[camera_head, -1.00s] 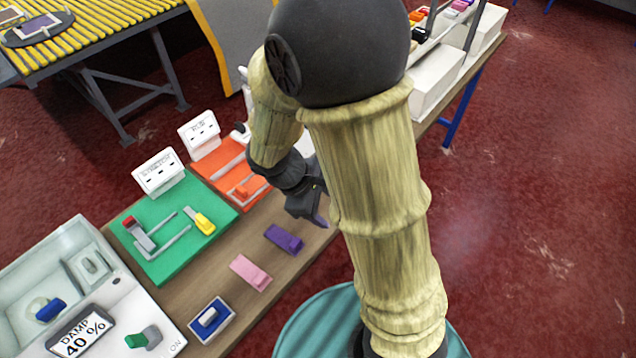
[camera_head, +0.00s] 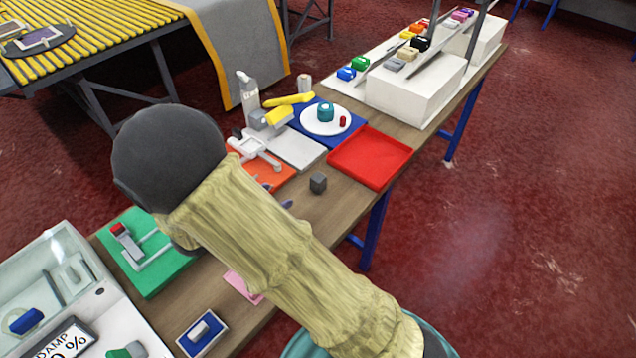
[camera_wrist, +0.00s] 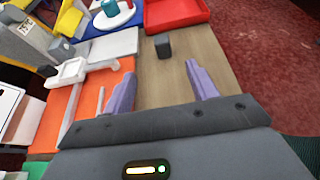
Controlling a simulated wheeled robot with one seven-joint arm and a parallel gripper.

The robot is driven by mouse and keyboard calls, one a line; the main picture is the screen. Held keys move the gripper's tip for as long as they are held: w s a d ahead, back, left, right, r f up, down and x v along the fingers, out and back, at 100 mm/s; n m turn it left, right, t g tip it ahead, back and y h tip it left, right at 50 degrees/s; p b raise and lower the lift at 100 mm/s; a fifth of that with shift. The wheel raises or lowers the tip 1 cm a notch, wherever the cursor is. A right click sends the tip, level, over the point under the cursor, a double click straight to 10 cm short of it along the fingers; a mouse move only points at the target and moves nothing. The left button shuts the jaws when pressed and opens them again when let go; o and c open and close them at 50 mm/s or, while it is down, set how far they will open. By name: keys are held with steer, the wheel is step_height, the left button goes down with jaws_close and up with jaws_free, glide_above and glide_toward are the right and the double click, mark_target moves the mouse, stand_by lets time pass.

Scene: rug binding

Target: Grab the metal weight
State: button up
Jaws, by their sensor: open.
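A small dark grey block, which looks like the metal weight (camera_head: 318,183), stands on the wooden table between the orange board and the red tray. In the wrist view the weight (camera_wrist: 163,46) is ahead of my gripper, a little left of the line midway between the fingers. My gripper (camera_wrist: 160,85) is open and empty, its two purple fingers apart over bare wood, with a gap between them and the weight. In the head view my arm hides most of the gripper; only a bit of purple fingertip shows.
The red tray (camera_head: 370,157) lies just beyond the weight. A white plate (camera_head: 325,119) with a teal roll sits on a blue mat behind it. The orange board (camera_wrist: 92,100) with a white fixture is left of the gripper. Bare tabletop surrounds the weight.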

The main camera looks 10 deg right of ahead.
glide_toward(317, 178)
steer(key=x, duration=0.3)
steer(key=shift+w+d+p, duration=0.25)
steer(key=shift+w+p, duration=0.1)
steer(key=p+x, duration=0.1)
steer(key=x, duration=0.4)
steer(key=shift+d+f, duration=0.1)
steer(key=shift+f, duration=0.1)
stand_by(0.3)
jaws_close()
